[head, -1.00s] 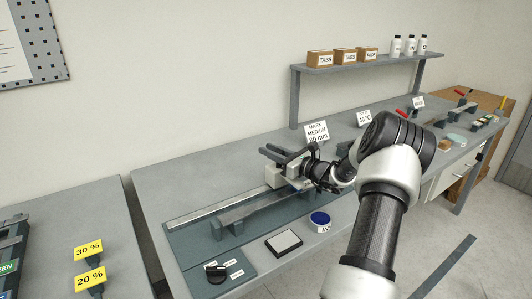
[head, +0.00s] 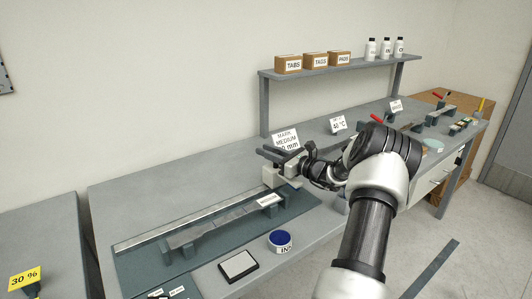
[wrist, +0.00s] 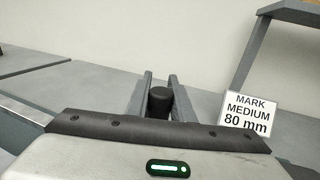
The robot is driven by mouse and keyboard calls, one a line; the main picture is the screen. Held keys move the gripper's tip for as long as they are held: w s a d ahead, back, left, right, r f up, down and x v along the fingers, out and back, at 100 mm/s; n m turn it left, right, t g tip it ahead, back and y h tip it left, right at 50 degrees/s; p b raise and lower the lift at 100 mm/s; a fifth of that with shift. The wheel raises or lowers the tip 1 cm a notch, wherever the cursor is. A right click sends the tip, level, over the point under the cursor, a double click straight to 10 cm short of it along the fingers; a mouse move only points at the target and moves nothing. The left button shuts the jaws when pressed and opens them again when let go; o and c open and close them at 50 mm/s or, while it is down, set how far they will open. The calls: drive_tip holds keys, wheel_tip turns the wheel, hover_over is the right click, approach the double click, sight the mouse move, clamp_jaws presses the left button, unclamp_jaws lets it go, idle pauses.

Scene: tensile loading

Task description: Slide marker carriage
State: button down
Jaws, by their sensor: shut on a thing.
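The marker carriage (head: 273,177) is a pale block at the far right end of a long metal rail (head: 180,224). My gripper (head: 281,158) is at the carriage's top. In the wrist view its two grey fingers (wrist: 160,92) stand on either side of a round black knob (wrist: 159,102), and it is shut on this knob. A grey bar (head: 218,221) with a white label near its right end lies on stands in front of the rail. The carriage's underside is hidden. A sign reading "MARK MEDIUM 80 mm" (head: 287,140) stands just behind my gripper; it also shows in the wrist view (wrist: 247,114).
A blue-topped round tin (head: 280,242) and a black-edged white pad (head: 238,265) lie in front of the teal base (head: 140,278). A shelf (head: 335,69) with boxes and bottles stands behind.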

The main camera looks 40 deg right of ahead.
drive_tip(key=shift+d, duration=0.25)
drive_tip(key=c, duration=1.5)
unclamp_jaws()
drive_tip(key=shift+c, duration=0.2)
drive_tip(key=shift+s, duration=0.1)
drive_tip(key=v, duration=1.1)
drive_tip(key=shift+s+p, duration=0.3)
drive_tip(key=shift+s, duration=0.1)
